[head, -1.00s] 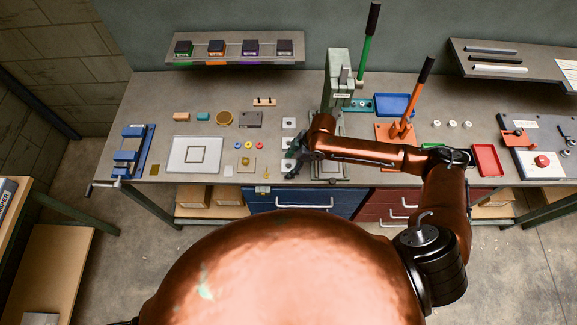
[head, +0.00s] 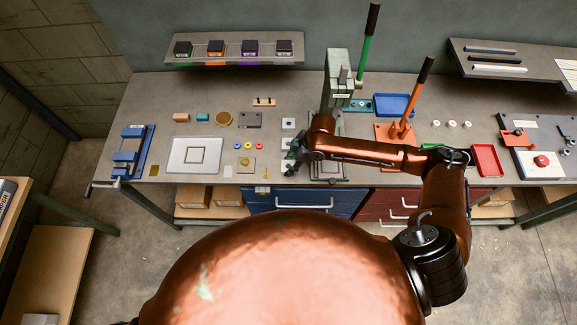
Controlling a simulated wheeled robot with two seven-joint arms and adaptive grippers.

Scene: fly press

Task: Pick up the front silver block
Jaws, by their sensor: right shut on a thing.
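Three silver blocks with dark centres stand in a column left of the press. The back one (head: 288,123) and the middle one (head: 287,142) are in clear view on the bench. The front silver block (head: 287,164) is at the tips of my right gripper (head: 290,166), mostly hidden by the dark fingers. My right gripper reaches in from the right, low over the bench near its front edge, and is shut on this block. I cannot tell whether the block is clear of the bench top. My left gripper is not in view.
The green press (head: 338,80) with its tall lever stands just right of the gripper. An orange lever press (head: 396,131) is farther right. A white tray (head: 174,155), coloured rings and small blocks lie to the left. The bench's front edge is close.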

